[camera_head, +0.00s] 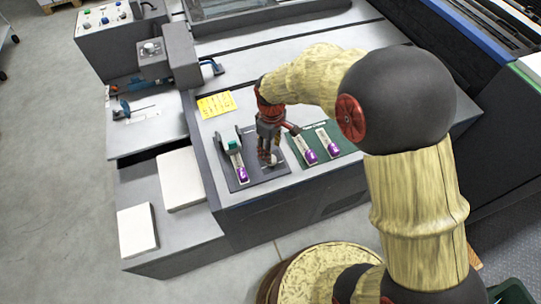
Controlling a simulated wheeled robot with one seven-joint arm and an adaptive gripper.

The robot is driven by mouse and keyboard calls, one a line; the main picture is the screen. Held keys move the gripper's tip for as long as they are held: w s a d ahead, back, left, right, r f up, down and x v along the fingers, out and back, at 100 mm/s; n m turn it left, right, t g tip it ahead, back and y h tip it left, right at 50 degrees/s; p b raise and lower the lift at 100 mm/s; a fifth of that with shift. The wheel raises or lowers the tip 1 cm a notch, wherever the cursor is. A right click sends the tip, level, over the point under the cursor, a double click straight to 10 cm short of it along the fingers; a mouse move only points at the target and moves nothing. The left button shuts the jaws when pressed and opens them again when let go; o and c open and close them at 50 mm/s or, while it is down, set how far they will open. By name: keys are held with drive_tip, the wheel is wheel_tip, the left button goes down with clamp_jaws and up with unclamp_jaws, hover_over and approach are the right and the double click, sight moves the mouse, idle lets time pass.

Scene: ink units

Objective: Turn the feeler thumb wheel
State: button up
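My gripper (268,155) points down over the dark grey mat (262,178) on the machine's front ledge. A small pale round object (273,162) shows at its fingertips. I cannot tell whether the fingers touch or hold it, or how far apart they are. No part is clearly marked as the feeler thumb wheel. A small blue upright part (125,107) stands on the light plate at the left, well away from my gripper. It may be the wheel, but it is too small to tell.
A green-and-white cartridge with a purple end (237,160) lies left of my gripper. Two purple-ended cartridges (307,152) (329,144) lie on a green mat (345,148) at right. A yellow note (216,104) lies behind. White stacks (180,179) (137,229) sit at left.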

wheel_tip(320, 180, down, 6)
drive_tip(key=shift+r+b, duration=0.1)
drive_tip(key=shift+b, duration=0.6)
drive_tip(key=shift+c, duration=1.3)
drive_tip(key=c, duration=0.9)
